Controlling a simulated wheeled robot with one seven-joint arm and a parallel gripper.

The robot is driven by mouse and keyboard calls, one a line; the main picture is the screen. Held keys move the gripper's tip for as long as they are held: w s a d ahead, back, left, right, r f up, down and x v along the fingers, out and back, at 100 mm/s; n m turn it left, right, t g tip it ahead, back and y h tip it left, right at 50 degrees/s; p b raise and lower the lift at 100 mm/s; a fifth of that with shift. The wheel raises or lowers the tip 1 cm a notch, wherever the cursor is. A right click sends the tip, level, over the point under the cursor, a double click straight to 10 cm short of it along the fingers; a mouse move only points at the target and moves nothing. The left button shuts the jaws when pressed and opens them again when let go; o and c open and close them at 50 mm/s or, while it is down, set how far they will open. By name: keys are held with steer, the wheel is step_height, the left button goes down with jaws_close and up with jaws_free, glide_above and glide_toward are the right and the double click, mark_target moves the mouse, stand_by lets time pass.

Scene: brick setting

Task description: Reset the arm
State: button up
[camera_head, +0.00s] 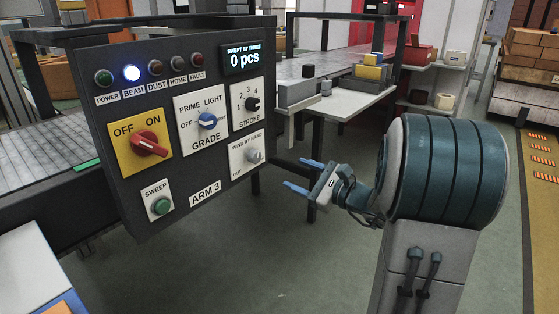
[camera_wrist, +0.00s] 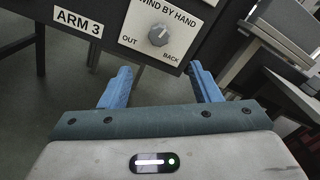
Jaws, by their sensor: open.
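A dark control panel labelled ARM 3 (camera_head: 120,60) stands at left in the head view. It carries a red OFF/ON switch (camera_head: 149,143) on a yellow plate, a blue GRADE knob (camera_head: 207,120), a black STROKE knob (camera_head: 252,104), a green SWEEP button (camera_head: 160,206) and a grey WIND BY HAND knob (camera_head: 255,156). The BEAM lamp (camera_head: 132,73) glows; the other lamps look dim. My gripper (camera_head: 305,177) is open and empty, right of the panel's lower right. The wrist view shows the grey knob (camera_wrist: 160,35) ahead, beyond its blue fingers.
A dark conveyor (camera_head: 40,150) runs behind the panel at left. A white shelf (camera_head: 345,105) with grey and yellow blocks stands beyond my gripper. Crates and brick stacks (camera_head: 530,45) are at the far right. The floor (camera_head: 270,260) below the gripper is clear.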

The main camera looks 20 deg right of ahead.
steer(key=s+a+r+n+g+h+p, duration=0.1)
steer(key=s+a+r+n+g+p, duration=1.05)
steer(key=s+a+p, duration=0.4)
steer(key=s+d+r+n+h+p, duration=0.3)
steer(key=s+r+n+h+p, duration=0.1)
steer(key=p, duration=0.4)
steer(key=s+d+r+n+h+p, duration=0.4)
steer(key=r+n+p, duration=0.3)
steer(key=r+p, duration=0.2)
steer(key=shift+s+r+h, duration=0.3)
steer(key=shift+s+h, duration=0.5)
steer(key=shift+s, duration=0.1)
